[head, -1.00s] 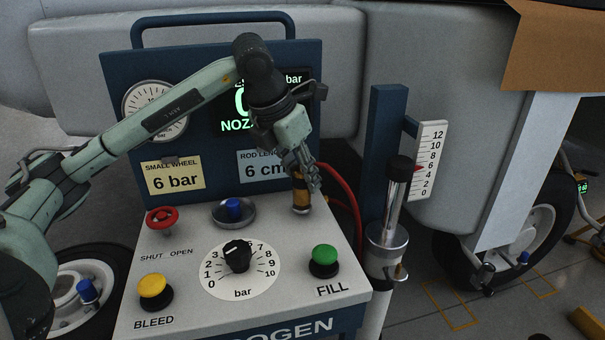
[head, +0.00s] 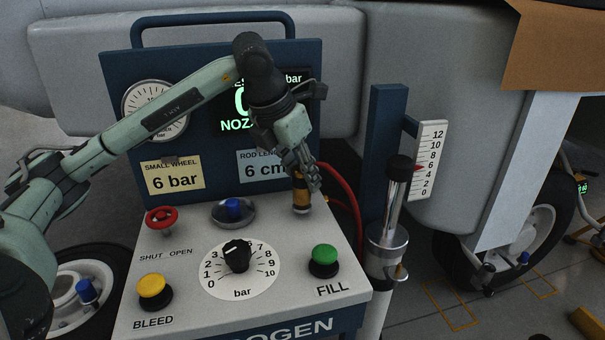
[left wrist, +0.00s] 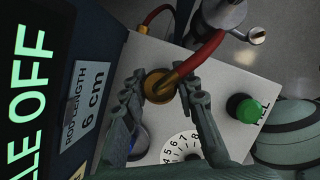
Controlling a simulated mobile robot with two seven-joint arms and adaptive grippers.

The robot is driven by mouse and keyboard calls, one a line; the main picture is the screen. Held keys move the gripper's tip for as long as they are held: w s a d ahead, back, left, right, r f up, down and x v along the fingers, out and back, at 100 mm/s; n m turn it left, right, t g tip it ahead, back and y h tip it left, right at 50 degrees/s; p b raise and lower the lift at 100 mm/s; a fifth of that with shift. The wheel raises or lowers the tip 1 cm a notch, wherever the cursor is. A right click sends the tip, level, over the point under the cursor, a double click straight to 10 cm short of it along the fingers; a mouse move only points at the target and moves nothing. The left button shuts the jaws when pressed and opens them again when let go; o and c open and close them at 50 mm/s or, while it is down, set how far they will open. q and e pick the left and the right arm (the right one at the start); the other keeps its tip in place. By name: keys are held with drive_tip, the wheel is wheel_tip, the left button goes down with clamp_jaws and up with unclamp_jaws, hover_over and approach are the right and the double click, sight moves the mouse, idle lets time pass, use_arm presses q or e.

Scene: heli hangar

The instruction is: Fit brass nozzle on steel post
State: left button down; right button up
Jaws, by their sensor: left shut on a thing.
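The brass nozzle (head: 301,194), with a dark band and a red hose, stands upright at the right rear of the grey panel top. It also shows from above in the left wrist view (left wrist: 159,87). My left gripper (head: 307,180) comes down from above and is shut on the nozzle, one finger on each side in the left wrist view (left wrist: 163,86). I cannot pick out a steel post under the nozzle; its base is at panel level and whatever lies beneath is hidden. My right gripper is not in view.
The panel (head: 190,265) carries a red valve handle (head: 162,220), a blue cap in a metal dish (head: 233,210), a black dial (head: 237,255), a yellow button (head: 155,291) and a green button (head: 324,260). The red hose (head: 349,190) loops behind the nozzle. A chrome strut (head: 393,205) stands to the right.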

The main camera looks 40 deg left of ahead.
use_arm(q)
drive_tip(key=shift+f+b, duration=0.45)
drive_tip(key=shift+f, duration=0.1)
drive_tip(key=c, duration=1.4)
unclamp_jaws()
drive_tip(key=shift+c, duration=0.2)
drive_tip(key=shift+r, duration=0.1)
drive_tip(key=p+v, duration=0.5)
drive_tip(key=v, duration=0.6)
drive_tip(key=shift+p, duration=0.3)
